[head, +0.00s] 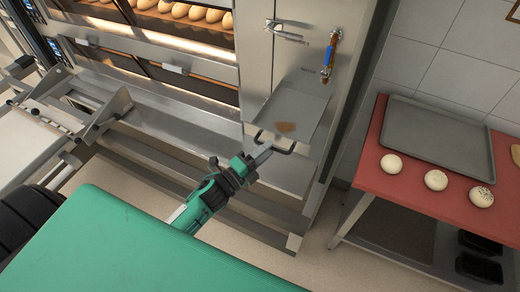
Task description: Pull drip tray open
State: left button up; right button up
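The drip tray (303,104) is a shallow grey metal tray with a brown stain on it. It juts out from the steel oven front, below the small tap with the blue handle. A dark bar handle (288,152) runs along its near edge. My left gripper (264,151), green and black, reaches up from below. Its fingertips are at the left part of this handle and look closed around the bar, though the contact is small in the picture. My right gripper is not in view.
A tap (329,57) and a door latch (286,32) stick out above the tray. Deck ovens with bread are at upper left, above a steel ledge (170,116). At right, a red-topped table (365,182) holds a grey baking tray (440,128) and several dough balls.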

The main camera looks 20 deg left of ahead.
pick_arm(q)
jog(key=b+v, duration=0.4)
jog(key=v, duration=1)
jog(key=shift+w, duration=0.1)
jog(key=s+a+f+n+g+y, duration=0.15)
jog(key=f+n, duration=0.25)
jog(key=f, duration=0.8)
jog(key=s+a+f+n+g+y, duration=0.1)
jog(key=a+f+n+g+y, duration=0.2)
jog(key=f, duration=0.8)
jog(key=s+f+n+g+y, duration=0.25)
jog(key=f+n, duration=0.25)
jog(key=f, duration=0.7)
jog(key=s+f+n+g+y, duration=0.1)
jog(key=s+f+n+g, duration=0.35)
jog(key=s+f, duration=0.75)
jog(key=s+d+f+n+g, duration=0.4)
jog(key=s+f, duration=0.8)
jog(key=s, duration=0.3)
jog(key=shift+s+n+g, duration=0.3)
jog(key=shift+n+g, duration=0.15)
jog(key=shift+g, duration=0.4)
jog(key=shift+w, duration=0.1)
